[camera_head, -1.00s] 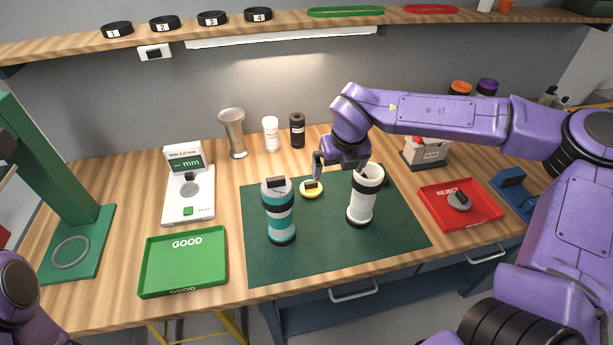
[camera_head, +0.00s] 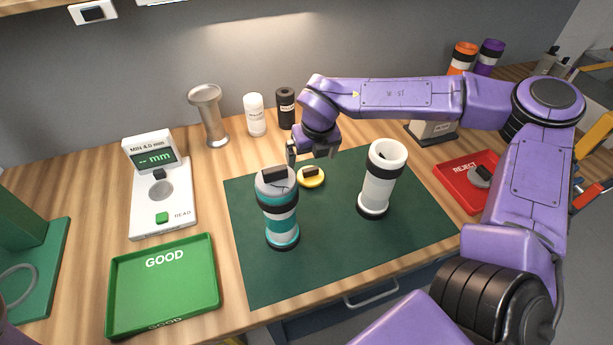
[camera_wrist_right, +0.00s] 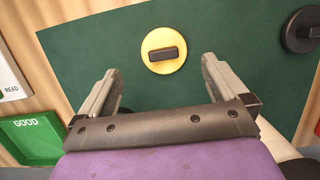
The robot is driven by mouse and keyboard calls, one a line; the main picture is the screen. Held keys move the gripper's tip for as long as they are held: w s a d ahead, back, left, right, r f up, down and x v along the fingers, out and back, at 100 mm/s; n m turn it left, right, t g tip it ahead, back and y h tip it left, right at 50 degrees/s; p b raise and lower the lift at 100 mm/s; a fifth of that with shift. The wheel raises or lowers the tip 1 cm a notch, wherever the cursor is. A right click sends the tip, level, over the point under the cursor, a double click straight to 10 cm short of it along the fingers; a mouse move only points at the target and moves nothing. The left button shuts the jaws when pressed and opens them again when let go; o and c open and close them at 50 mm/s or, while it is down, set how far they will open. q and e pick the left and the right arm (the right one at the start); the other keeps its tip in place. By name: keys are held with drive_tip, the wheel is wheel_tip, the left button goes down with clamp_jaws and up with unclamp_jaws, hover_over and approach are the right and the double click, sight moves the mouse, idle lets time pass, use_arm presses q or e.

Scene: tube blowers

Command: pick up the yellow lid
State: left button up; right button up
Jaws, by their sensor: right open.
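The yellow lid (camera_head: 311,178) is a flat disc with a black bar handle on top. It lies on the dark green mat (camera_head: 330,255), between and behind the teal-and-white tube (camera_head: 281,222) and the white tube (camera_head: 378,180). My right gripper (camera_head: 301,156) is just behind and above the lid, open and empty. In the right wrist view, the lid (camera_wrist_right: 150,44) shows whole, beyond the two spread fingertips and roughly centred between them; I see no contact. My left gripper is out of view.
The teal tube, topped by a grey cap with a black handle, stands close to the lid. A green GOOD tray (camera_head: 120,300) is at left, a gauge (camera_head: 180,222) behind it, and a red REJECT tray (camera_head: 452,192) at right. The front of the mat is clear.

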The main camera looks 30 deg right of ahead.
sight(311, 169)
drive_tip(key=shift+d+f, duration=0.2)
drive_tip(key=shift+f, duration=0.8)
drive_tip(key=p+x, duration=0.2)
drive_tip(key=x, duration=0.3)
drive_tip(key=shift+w+d+f, duration=0.1)
drive_tip(key=shift+f, duration=0.2)
drive_tip(key=shift+c, duration=0.7)
drive_tip(key=c, duration=0.8)
